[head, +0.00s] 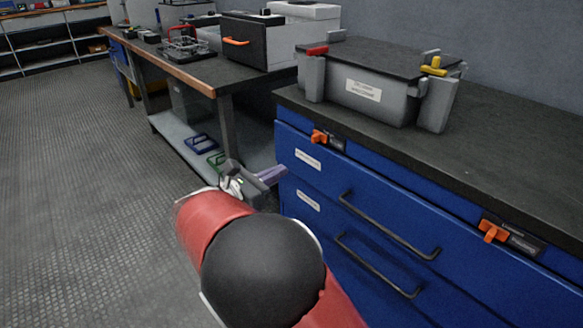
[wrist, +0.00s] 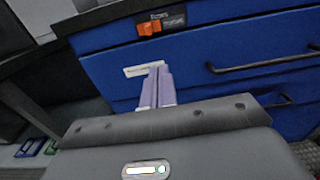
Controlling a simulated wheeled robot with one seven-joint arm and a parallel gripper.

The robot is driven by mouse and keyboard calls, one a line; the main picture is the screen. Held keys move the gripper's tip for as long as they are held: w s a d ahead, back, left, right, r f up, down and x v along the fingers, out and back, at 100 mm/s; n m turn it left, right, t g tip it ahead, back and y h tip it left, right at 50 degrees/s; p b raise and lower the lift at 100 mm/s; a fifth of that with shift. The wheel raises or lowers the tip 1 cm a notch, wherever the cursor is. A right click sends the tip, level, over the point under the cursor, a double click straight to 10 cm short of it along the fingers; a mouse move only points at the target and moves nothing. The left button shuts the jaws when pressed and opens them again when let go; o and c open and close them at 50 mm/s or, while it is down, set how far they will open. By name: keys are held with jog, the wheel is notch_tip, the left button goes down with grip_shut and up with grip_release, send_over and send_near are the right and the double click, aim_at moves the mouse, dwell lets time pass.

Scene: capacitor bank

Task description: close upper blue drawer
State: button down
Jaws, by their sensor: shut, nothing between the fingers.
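The upper blue drawer (head: 355,185) is in the cabinet at the right of the head view, with a white label at its left and a dark bar handle (head: 388,225). In the wrist view, the upper drawer's front (wrist: 195,65) fills the upper middle, with its handle (wrist: 265,62) to the right. I cannot tell whether its front is flush with the cabinet. My gripper (head: 283,173) is shut and empty, with pale purple fingers at the drawer's left end. In the wrist view, the fingertips (wrist: 160,68) overlap the label's right end. Contact is unclear.
A lower blue drawer with its own handle (head: 378,264) lies below. Orange latches (head: 320,137) sit under the dark countertop (head: 510,155), which carries a grey case (head: 375,95). A workbench (head: 185,75) stands at left. The floor at left is clear.

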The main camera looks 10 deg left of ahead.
aim_at(322, 150)
jog(key=x, duration=1.1)
jog(key=shift+w+d, duration=0.15)
jog(key=shift+w, duration=0.05)
jog(key=shift+w+d, duration=0.1)
jog(key=shift+w, duration=0.05)
